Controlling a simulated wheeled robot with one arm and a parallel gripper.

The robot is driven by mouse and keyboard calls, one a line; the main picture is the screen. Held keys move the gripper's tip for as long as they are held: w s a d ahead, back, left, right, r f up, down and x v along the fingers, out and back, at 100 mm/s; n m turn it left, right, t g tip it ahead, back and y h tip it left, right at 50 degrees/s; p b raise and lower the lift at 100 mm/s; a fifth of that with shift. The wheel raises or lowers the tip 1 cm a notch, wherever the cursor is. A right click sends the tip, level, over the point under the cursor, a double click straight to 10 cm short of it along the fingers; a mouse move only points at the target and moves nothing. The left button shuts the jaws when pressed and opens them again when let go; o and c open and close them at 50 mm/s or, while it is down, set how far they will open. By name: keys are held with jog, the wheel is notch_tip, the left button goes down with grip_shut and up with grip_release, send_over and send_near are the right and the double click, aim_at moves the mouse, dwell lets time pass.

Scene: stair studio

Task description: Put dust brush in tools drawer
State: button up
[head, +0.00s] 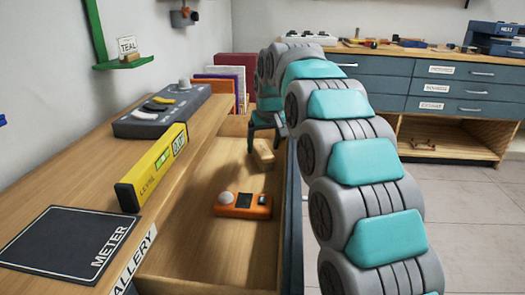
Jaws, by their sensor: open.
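A small tan wooden piece (263,154), which looks like the dust brush, is in the far part of an open wooden drawer (205,256). My gripper (264,138) is open just above it, its dark fingers pointing down. I cannot tell whether a finger touches it, and its bristles are not clear. No tools label shows on the open drawer. A label ending in "ALLERY" (134,262) is on the worktop's front edge, partly cut off.
An orange device (242,205) lies in the same drawer, nearer to me. Blue labelled drawers (385,89) stand shut across the room.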

jog(key=v, duration=0.8)
jog(key=shift+r, duration=0.25)
jog(key=shift+s+r, duration=0.15)
jog(key=shift+r, duration=0.05)
jog(key=shift+d, duration=0.15)
